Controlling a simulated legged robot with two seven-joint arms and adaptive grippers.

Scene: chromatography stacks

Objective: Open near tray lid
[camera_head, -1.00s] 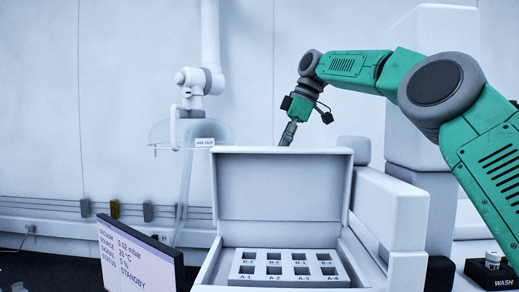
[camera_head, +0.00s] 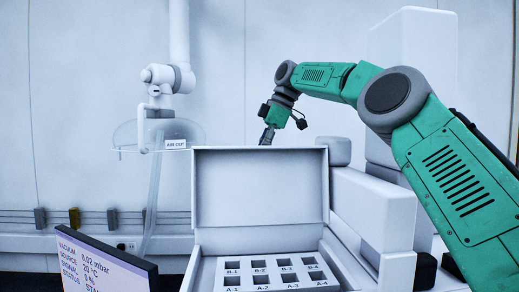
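The near tray (camera_head: 209,270) is a white box with a slotted insert (camera_head: 275,270) inside, its wells marked A-1 to A-4 and B-1 to B-4. Its lid (camera_head: 260,187) stands open, about upright at the tray's back edge, with its inner face toward me. My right arm reaches in from the right. My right gripper (camera_head: 267,136) points down at the lid's top edge, seemingly behind it. Its fingertips are partly hidden, so I cannot tell whether it touches the lid or is open. My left gripper is out of view.
A white housing (camera_head: 375,212) stands close on the tray's right. A tilted status screen (camera_head: 100,265) is at the lower left. A clear hood (camera_head: 158,132) on a white jointed extraction arm (camera_head: 168,78), labelled AIR OUT, hangs at the back left.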

